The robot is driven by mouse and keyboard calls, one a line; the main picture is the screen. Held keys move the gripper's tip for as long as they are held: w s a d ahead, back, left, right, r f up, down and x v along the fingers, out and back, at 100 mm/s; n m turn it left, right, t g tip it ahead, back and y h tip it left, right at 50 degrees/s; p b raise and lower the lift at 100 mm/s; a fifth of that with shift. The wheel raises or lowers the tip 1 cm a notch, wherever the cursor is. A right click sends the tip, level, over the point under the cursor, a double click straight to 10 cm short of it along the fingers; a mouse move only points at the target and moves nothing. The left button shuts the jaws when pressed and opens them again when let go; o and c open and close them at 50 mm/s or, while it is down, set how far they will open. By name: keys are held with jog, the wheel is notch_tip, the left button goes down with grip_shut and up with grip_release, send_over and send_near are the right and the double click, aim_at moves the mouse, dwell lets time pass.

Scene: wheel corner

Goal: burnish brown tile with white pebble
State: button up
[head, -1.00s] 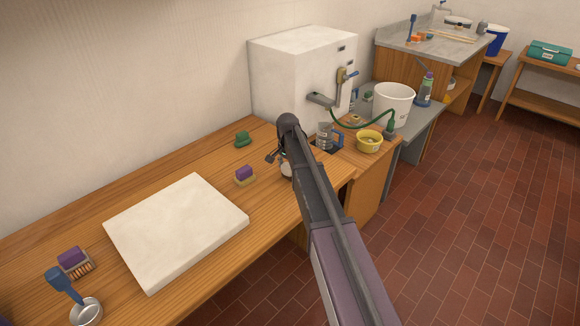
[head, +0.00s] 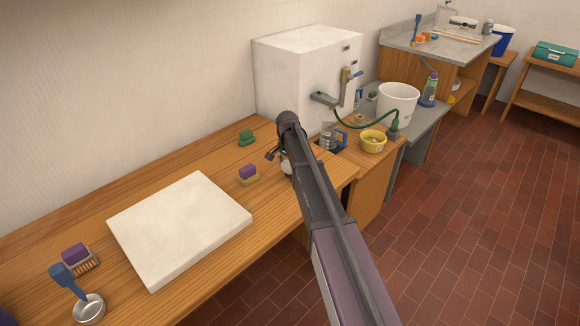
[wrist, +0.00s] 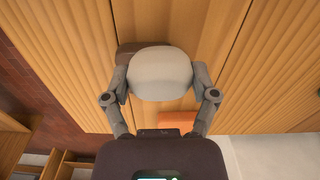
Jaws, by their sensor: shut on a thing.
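My gripper (wrist: 160,82) is shut on the white pebble (wrist: 160,68), a smooth pale rounded stone, with one finger on each side of it. In the wrist view a dark brown piece, likely the brown tile (wrist: 127,52), shows beyond the pebble's upper left edge; the pebble covers most of it. I cannot tell whether pebble and tile touch. In the head view the pebble (head: 286,168) shows as a small pale patch beside my arm's end, over the right part of the wooden bench (head: 215,160).
A large white slab (head: 180,228) lies on the bench. A mug (head: 331,136), a yellow bowl (head: 372,141) and a white box (head: 305,82) stand beyond my gripper.

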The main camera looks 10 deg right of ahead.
jog(key=shift+w, duration=0.15)
dwell(0.3)
jog(key=shift+w+d, duration=0.8)
jog(key=shift+d, duration=0.15)
jog(key=shift+d, duration=0.1)
jog(key=shift+w+d+f, duration=0.1)
jog(key=shift+w+d, duration=0.7)
jog(key=shift+d, duration=0.1)
notch_tip(320, 180, up, 6)
jog(key=p, duration=0.6)
dwell(0.4)
